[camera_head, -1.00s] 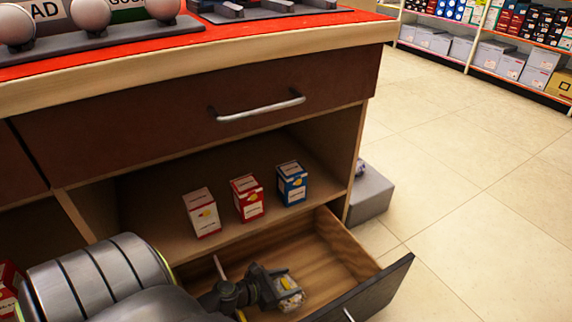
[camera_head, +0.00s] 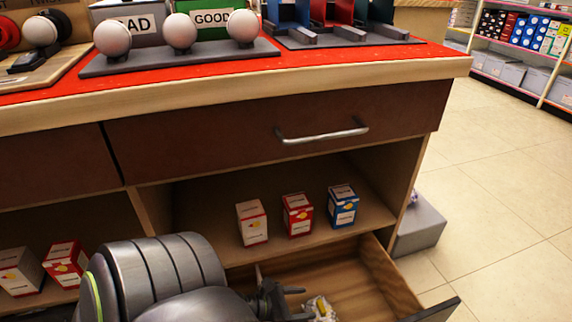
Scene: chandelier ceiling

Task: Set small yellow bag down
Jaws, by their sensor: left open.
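The small yellow bag (camera_head: 322,309) is a pale packet with yellow on it, low in the head view inside the open drawer (camera_head: 345,280). Its lower part is cut off by the picture edge. My left gripper (camera_head: 299,302) reaches into the drawer from the left, just left of the bag. Its dark jaws are open; I cannot tell whether a finger still touches the bag. My thick grey left arm hides the drawer's left part. My right gripper is not in view.
A white-and-red box (camera_head: 252,223), a red box (camera_head: 298,215) and a blue box (camera_head: 343,206) stand on the shelf above the drawer. A closed drawer with a metal handle (camera_head: 322,135) is higher up. The floor at right (camera_head: 500,210) is clear.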

